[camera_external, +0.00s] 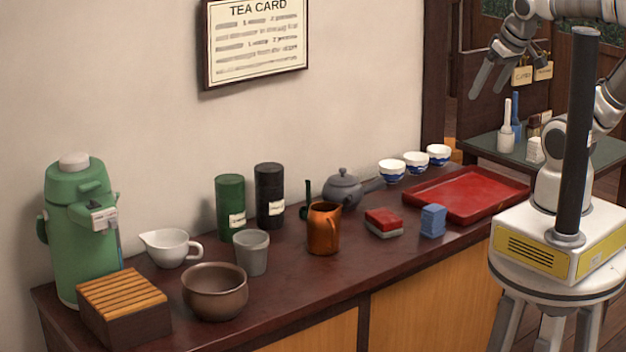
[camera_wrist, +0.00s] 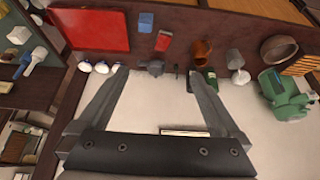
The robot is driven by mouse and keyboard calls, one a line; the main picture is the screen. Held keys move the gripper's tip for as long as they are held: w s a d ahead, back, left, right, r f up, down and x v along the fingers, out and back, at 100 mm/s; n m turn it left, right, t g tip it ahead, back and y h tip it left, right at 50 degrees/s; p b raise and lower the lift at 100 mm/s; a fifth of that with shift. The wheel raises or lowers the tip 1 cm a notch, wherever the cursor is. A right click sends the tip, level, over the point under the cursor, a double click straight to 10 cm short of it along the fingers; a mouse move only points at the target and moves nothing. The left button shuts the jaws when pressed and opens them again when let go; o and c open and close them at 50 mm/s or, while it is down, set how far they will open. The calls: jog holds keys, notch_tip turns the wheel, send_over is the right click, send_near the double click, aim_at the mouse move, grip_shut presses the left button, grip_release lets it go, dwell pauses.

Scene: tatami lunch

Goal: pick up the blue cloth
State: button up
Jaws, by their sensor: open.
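The blue cloth (camera_external: 433,221) is a small folded block standing on the dark counter (camera_external: 335,285), just in front of the red tray. In the wrist view the blue cloth (camera_wrist: 146,22) is near the top edge, beside the red tray. My gripper (camera_external: 507,78) is open and empty, raised high at the upper right, well above and away from the cloth. In the wrist view my gripper (camera_wrist: 157,72) has its two fingers spread wide with nothing between them.
A copper jug (camera_external: 324,229), a grey teapot (camera_external: 342,188) and white-blue cups (camera_external: 391,171) stand nearby. Counter in front of the cloth is clear.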

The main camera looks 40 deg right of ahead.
jog(key=w+a+f+m+g+y+b, duration=0.1)
jog(key=a+f+m+g+y+b, duration=0.25)
jog(key=a+f+m+g, duration=0.35)
jog(key=m+t+y+b, duration=0.6)
jog(key=m+t+b, duration=0.4)
jog(key=m, duration=1)
send_near(444, 217)
jog(key=shift+t, duration=0.5)
jog(key=x, duration=0.3)
jog(key=b+x, duration=0.1)
jog(key=x, duration=0.6)
jog(key=shift+s+f, duration=0.1)
jog(key=shift+f, duration=0.25)
jog(key=b+x, duration=0.1)
jog(key=x, duration=0.4)
jog(key=shift+w+a+r+b, duration=0.15)
jog(key=shift+w+a+b, duration=0.1)
jog(key=shift+b, duration=0.15)
jog(key=c, duration=1.3)
jog(key=shift+r, duration=0.1)
